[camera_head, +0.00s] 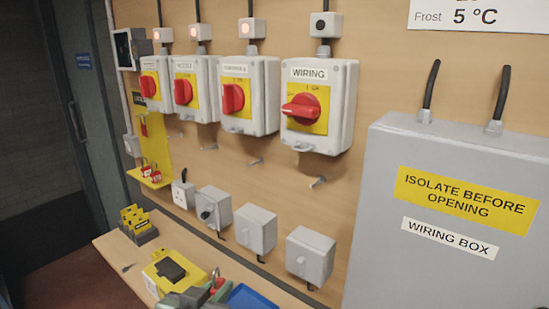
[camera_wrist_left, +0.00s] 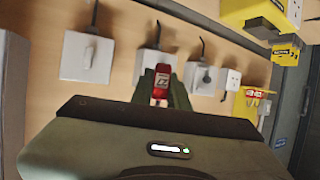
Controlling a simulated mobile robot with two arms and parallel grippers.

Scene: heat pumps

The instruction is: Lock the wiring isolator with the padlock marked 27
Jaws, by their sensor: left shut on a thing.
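The wiring isolator (camera_head: 322,143) is a pale grey box with a yellow plate on the wall, labelled WIRING. Its red handle (camera_head: 301,109) lies sideways, and the lamp above it is dark. My left gripper (camera_head: 206,289) is low at the bottom of the head view, over the bench and well below the isolator. It is shut on a red padlock (camera_head: 218,284) with its shackle upward. In the left wrist view the padlock (camera_wrist_left: 161,84) stands between the fingers; white marking shows on it, too small to read surely. My right gripper is not in view.
Several other isolators (camera_head: 262,118) with red handles stand left of it under lit lamps. The grey wiring box (camera_head: 450,268) juts out at right. Small sockets and boxes (camera_head: 256,229) line the wall below. The bench holds a yellow case (camera_head: 158,280), card holder (camera_head: 145,238) and blue tray (camera_head: 260,298).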

